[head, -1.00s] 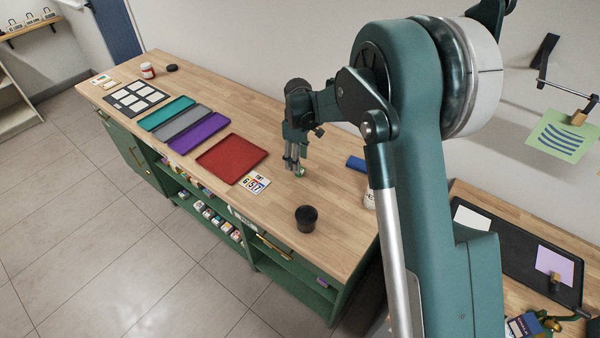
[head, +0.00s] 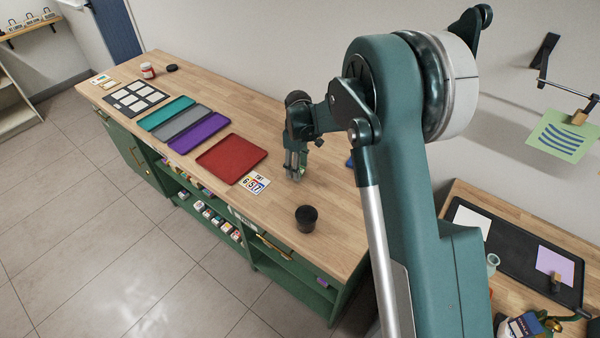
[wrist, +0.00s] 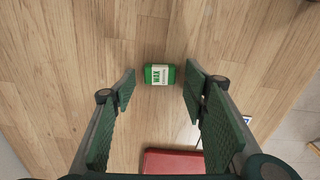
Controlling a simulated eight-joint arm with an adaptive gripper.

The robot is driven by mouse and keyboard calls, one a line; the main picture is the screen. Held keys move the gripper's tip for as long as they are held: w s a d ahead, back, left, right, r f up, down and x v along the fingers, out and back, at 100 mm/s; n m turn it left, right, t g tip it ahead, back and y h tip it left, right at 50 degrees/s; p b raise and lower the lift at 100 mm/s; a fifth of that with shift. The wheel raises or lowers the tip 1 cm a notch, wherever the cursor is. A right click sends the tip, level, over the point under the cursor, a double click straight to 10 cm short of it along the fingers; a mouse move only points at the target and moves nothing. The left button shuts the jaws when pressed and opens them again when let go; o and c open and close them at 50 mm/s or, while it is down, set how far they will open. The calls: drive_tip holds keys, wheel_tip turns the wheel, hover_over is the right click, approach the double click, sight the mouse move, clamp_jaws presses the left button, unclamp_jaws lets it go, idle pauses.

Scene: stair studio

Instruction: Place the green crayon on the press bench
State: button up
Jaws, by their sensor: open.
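A small green block with a white label reading WAX (wrist: 160,74) lies on the wooden worktop; it appears to be the green crayon. My gripper (wrist: 160,82) is open, with one finger to each side of the block and a gap on both sides. In the head view my gripper (head: 295,176) points down at the worktop, and the crayon is mostly hidden behind the fingers. A second wooden bench (head: 455,200) stands at the right, partly hidden by my arm; I cannot tell whether it is the press bench.
A red tray (head: 231,158) lies left of my gripper, with a number card (head: 254,184) close by. A black cup (head: 306,218) stands nearer the front edge. Purple, grey and teal trays lie further left. A black tray (head: 500,240) lies on the right bench.

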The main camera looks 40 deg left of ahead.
drive_tip(key=c, duration=0.9)
drive_tip(key=shift+r, duration=5.05)
